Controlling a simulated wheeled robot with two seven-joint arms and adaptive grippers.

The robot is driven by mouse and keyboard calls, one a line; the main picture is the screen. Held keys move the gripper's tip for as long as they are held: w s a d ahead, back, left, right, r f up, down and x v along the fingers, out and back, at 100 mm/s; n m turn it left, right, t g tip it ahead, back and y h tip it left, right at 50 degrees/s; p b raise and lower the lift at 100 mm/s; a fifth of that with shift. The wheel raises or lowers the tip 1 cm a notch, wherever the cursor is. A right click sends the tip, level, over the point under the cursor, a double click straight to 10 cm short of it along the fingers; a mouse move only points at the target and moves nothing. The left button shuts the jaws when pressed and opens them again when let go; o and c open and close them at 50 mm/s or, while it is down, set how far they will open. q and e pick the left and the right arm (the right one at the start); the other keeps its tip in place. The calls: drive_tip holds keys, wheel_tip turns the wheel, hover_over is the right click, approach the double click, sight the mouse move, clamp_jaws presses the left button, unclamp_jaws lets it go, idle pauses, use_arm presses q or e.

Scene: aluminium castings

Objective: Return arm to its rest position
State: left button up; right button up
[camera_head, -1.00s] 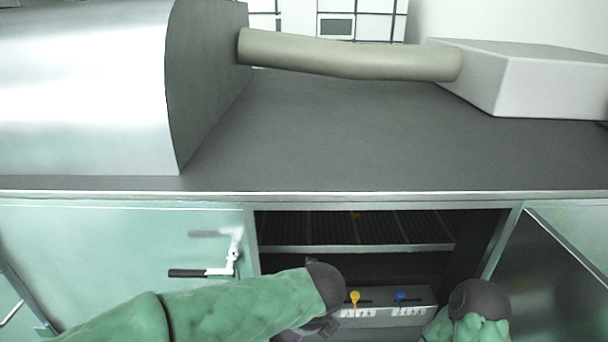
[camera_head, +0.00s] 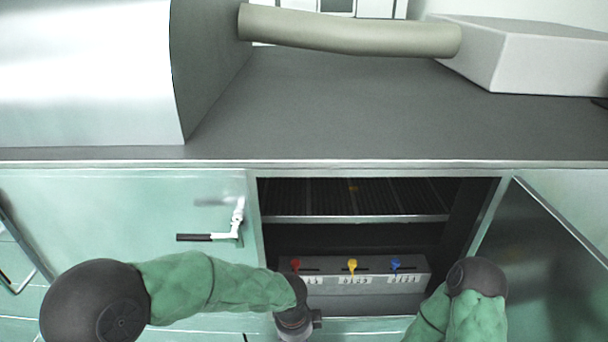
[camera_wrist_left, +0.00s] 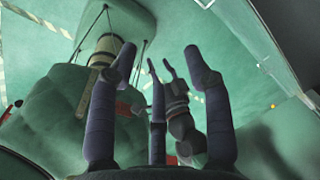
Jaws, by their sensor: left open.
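My left arm (camera_head: 215,287) comes in from the left in the head view. Its dark wrist hangs in front of the cabinet, at the lower left of the open compartment. In the left wrist view my left gripper (camera_wrist_left: 158,75) has its dark fingers spread, with nothing seen held between them. A dark jointed part shows behind the fingers; I cannot tell what it is. My right arm (camera_head: 470,305) is at the lower right of the head view, in front of the opening. Its gripper is not seen there.
The open compartment holds a grey box (camera_head: 345,285) with red, yellow and blue levers under a slatted shelf (camera_head: 350,218). A door with a black handle (camera_head: 215,237) is left of it; an open door (camera_head: 545,240) stands right. The grey worktop (camera_head: 340,110) is clear in the middle.

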use_arm(q)
drive_tip(key=s+a+f+n+h, duration=0.1)
drive_tip(key=s+a+f+n, duration=0.1)
drive_tip(key=s+f+n, duration=0.2)
drive_tip(key=s+a+f+n+h, duration=0.1)
drive_tip(key=s+a+f+n, duration=0.2)
drive_tip(key=f+n, duration=0.8)
drive_tip(key=s+a+f+n+h, duration=0.1)
drive_tip(key=s+a+f+n, duration=0.2)
drive_tip(key=s+f+n, duration=0.2)
wheel_tip(320, 180, down, 3)
drive_tip(key=n, duration=0.5)
drive_tip(key=shift+s+a+f, duration=0.2)
